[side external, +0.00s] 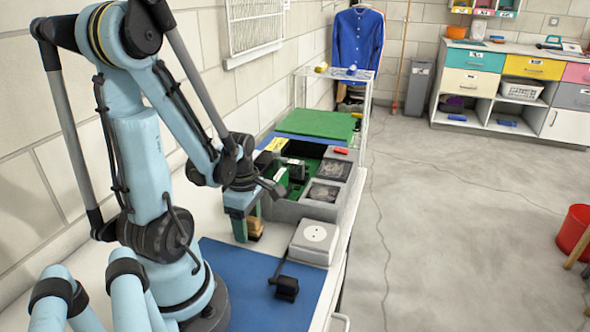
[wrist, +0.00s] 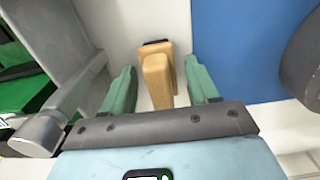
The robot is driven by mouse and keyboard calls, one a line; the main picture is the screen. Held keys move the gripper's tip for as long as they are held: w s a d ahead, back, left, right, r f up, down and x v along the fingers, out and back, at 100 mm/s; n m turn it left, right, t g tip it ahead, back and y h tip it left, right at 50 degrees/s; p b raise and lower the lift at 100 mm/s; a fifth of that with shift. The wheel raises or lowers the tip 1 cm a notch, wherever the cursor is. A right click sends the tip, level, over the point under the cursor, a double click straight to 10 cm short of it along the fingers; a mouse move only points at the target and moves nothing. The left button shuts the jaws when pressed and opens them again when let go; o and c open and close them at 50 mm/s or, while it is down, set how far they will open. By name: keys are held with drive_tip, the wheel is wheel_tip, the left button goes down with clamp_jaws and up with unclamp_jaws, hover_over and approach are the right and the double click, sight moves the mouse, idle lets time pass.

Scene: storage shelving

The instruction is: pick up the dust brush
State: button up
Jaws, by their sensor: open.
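The dust brush (wrist: 157,78) shows in the wrist view as a tan wooden block shape with a dark edge at its far end. It stands on the white worktop between the two green fingers of my gripper (wrist: 160,88). My gripper is open, with a visible gap between each finger and the brush. In the side external view my gripper (side external: 249,224) points down at the worktop beside the grey bin, and the brush (side external: 256,229) shows as a small tan piece partly hidden behind the near finger.
A grey divided bin (side external: 287,211) with green inside stands close behind my gripper. A white box with a round face (side external: 316,236) is to the right. A blue mat (side external: 235,262) carries a black object (side external: 286,287). A green panel (side external: 317,123) lies farther back.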

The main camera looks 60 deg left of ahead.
drive_tip(key=shift+f, duration=0.25)
clamp_jaws()
idle(0.3)
drive_tip(key=shift+r, duration=0.1)
drive_tip(key=shift+r, duration=1.65)
drive_tip(key=w+d+r, duration=0.2)
drive_tip(key=d+r, duration=0.5)
drive_tip(key=d, duration=0.4)
drive_tip(key=shift+w+d+r, duration=0.15)
drive_tip(key=shift+d+r, duration=0.1)
